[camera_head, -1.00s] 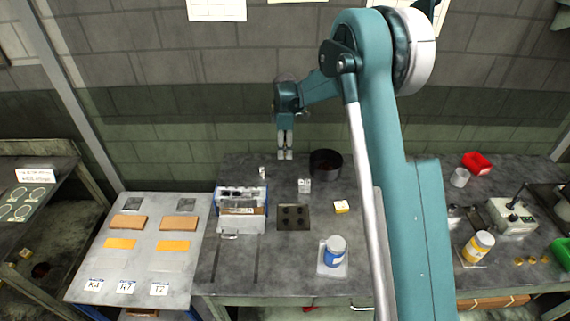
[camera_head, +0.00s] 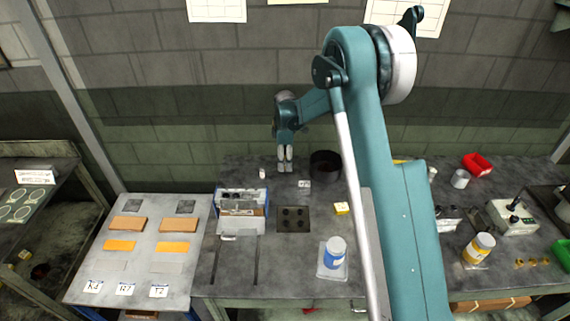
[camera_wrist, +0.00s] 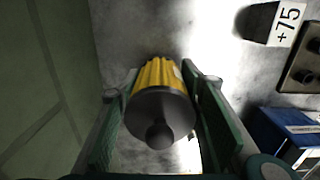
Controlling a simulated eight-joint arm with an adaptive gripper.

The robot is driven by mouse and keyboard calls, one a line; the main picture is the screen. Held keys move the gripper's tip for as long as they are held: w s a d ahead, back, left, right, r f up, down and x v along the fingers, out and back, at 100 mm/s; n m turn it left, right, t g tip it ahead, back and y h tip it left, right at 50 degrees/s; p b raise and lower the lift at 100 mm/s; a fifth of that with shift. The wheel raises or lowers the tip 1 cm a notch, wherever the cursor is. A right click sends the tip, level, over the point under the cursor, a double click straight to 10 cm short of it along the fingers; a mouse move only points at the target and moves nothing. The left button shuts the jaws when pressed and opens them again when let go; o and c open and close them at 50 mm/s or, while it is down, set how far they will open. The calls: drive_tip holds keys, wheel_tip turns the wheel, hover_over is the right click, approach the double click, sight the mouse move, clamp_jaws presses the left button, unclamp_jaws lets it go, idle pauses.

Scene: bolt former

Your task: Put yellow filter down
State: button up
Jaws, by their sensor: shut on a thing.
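The yellow filter (camera_wrist: 160,75) is a ribbed yellow cylinder with a black knobbed cap. In the wrist view it lies between the two green-sided fingers of my gripper (camera_wrist: 160,100), which is shut on it. In the head view my gripper (camera_head: 285,164) points down at the back of the grey workbench (camera_head: 290,264), left of a dark round pot. The filter cannot be made out there. Whether it touches the bench cannot be told.
The dark pot (camera_head: 325,164) stands close right of my gripper. The green wall (camera_head: 190,145) is close behind.

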drive_tip(key=shift+f, duration=0.55)
drive_tip(key=shift+f, duration=0.2)
drive_tip(key=o, duration=0.9)
drive_tip(key=shift+r, duration=0.15)
wheel_tip(320, 180, up, 12)
drive_tip(key=shift+r, duration=0.1)
idle(0.5)
drive_tip(key=shift+s+d+r, duration=0.1)
